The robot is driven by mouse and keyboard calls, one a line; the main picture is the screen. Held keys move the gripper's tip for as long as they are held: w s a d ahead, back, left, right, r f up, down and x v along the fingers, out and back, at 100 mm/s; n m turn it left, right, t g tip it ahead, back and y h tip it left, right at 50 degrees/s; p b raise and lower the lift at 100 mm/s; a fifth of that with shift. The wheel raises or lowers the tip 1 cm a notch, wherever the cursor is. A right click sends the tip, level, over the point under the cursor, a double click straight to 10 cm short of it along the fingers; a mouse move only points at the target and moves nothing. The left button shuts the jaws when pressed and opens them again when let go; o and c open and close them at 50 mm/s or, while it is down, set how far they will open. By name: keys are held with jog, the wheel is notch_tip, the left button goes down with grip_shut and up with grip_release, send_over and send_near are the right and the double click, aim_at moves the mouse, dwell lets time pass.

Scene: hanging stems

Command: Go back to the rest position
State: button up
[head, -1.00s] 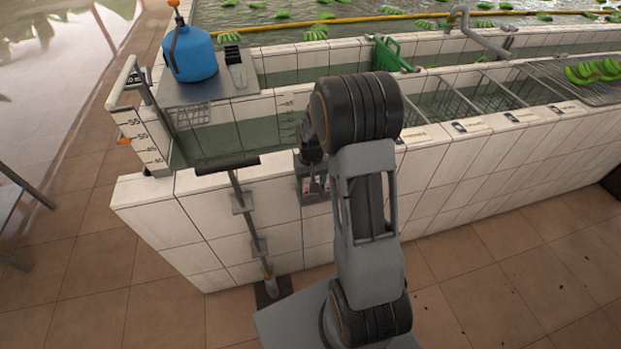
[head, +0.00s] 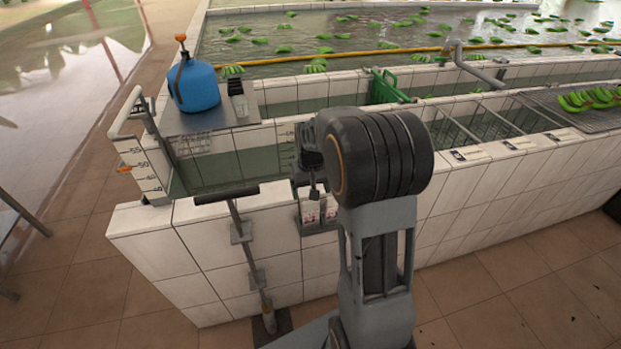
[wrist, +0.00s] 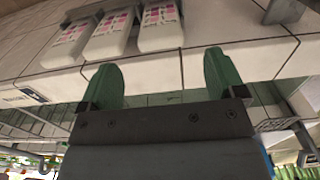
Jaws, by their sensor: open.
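My gripper (wrist: 160,72) shows in the wrist view with its two green fingers wide apart and nothing between them. In the head view my arm hides most of it; a dark end part shows just above the grey holder (head: 318,229) on the tiled wall. White packs with pink print (wrist: 107,35) hang side by side beyond the fingertips in the wrist view, apart from them. In the head view, white packs (head: 310,211) sit in that holder, partly behind my arm.
The white tiled basin wall (head: 210,270) stands close in front. A long-handled tool (head: 245,240) is fixed to it on the left. A blue jug (head: 194,87) stands on a metal shelf (head: 250,112). Green bananas (head: 590,97) lie on a rack at right.

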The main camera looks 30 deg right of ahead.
notch_tip(320, 180, up, 5)
jog(key=s+a+r+n+t, duration=0.1)
jog(key=s+a, duration=0.3)
jog(key=s, duration=0.4)
jog(key=s+a+r+n+t, duration=0.1)
jog(key=s+a+r+t, duration=0.2)
jog(key=s, duration=0.5)
jog(key=shift+a+r, duration=0.5)
jog(key=shift+a, duration=0.75)
jog(key=shift+c, duration=0.4)
